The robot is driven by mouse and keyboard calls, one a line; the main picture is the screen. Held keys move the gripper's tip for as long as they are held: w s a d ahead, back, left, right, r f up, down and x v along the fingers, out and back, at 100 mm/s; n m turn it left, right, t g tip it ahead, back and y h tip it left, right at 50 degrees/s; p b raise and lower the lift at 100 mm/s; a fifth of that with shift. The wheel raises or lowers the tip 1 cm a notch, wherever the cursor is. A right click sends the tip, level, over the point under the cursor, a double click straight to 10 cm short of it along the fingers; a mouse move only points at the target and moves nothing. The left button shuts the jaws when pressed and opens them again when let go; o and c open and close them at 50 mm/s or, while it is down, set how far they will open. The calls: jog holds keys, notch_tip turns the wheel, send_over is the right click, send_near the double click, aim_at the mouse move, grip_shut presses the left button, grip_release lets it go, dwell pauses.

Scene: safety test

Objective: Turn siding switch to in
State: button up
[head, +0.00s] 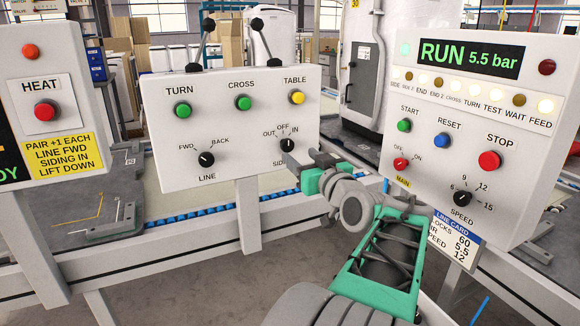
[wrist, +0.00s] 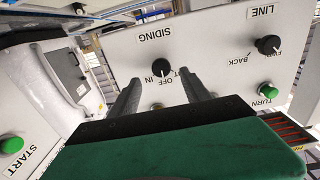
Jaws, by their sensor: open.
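The siding switch is a small black knob (head: 288,145) at the lower right of the white middle panel (head: 230,110). OUT, OFF and IN are marked above it; my gripper hides part of the SIDING label below. In the wrist view the knob (wrist: 160,67) appears upside down, beyond and between my finger tips. I cannot tell which mark its pointer meets. My gripper (wrist: 162,80) is open and empty, facing the panel. In the head view my gripper (head: 303,163) is just below and right of the knob. Contact is not visible.
The line knob (head: 206,159) sits left on the same panel, below the turn (head: 183,110), cross (head: 243,103) and table (head: 297,97) buttons. The RUN panel (head: 470,110) stands close on the right. A heat button (head: 47,111) is at left. A conveyor rail (head: 190,232) runs below.

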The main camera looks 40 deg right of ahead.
aim_at(289, 147)
jog(key=b+x, duration=0.1)
jog(key=x, duration=0.5)
jog(key=shift+w, duration=0.35)
grip_shut()
